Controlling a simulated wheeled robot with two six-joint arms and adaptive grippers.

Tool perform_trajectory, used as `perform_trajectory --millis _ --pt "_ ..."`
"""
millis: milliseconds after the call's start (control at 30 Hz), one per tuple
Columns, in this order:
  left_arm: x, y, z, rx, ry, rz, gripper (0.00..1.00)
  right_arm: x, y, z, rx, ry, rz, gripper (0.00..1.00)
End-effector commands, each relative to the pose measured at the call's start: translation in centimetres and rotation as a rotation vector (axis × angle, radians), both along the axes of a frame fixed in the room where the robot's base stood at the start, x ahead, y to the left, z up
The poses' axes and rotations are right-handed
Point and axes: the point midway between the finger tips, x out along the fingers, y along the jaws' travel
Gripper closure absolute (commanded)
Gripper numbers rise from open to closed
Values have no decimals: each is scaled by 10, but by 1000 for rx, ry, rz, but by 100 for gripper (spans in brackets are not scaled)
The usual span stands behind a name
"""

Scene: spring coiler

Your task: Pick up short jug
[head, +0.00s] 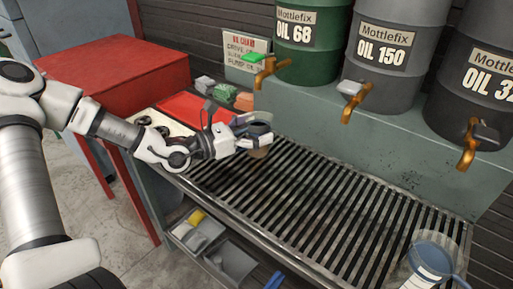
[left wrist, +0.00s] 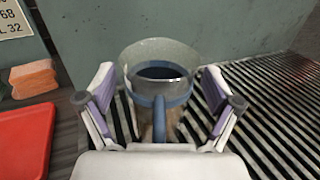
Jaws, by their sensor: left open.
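In the head view the jug (head: 260,152) is mostly hidden by my left gripper (head: 254,131). My left gripper is open, with one finger on each side of the jug's handle in the left wrist view. I see gaps between the fingers and the jug. My right gripper is not in view.
Another jug (head: 432,258) with a blue rim stands at the grate's front right. Oil drums with brass taps (head: 356,98) stand on a ledge behind the grate (head: 300,195). The middle of the grate is clear.

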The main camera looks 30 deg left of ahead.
Motion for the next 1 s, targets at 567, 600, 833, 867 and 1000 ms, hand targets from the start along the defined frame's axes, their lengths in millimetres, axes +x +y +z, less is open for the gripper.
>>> perform_trajectory --millis 567,600,833,867,1000 --pt "0 0 0 0 0 0 86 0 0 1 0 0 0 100" --pt "0 0 0 0 0 0 86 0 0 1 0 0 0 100" --pt "0 0 12 0 0 1 86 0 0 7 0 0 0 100" --pt "0 0 16 -1 -2 1 86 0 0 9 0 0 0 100" --pt "0 1 46 -2 -4 2 86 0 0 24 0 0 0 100"
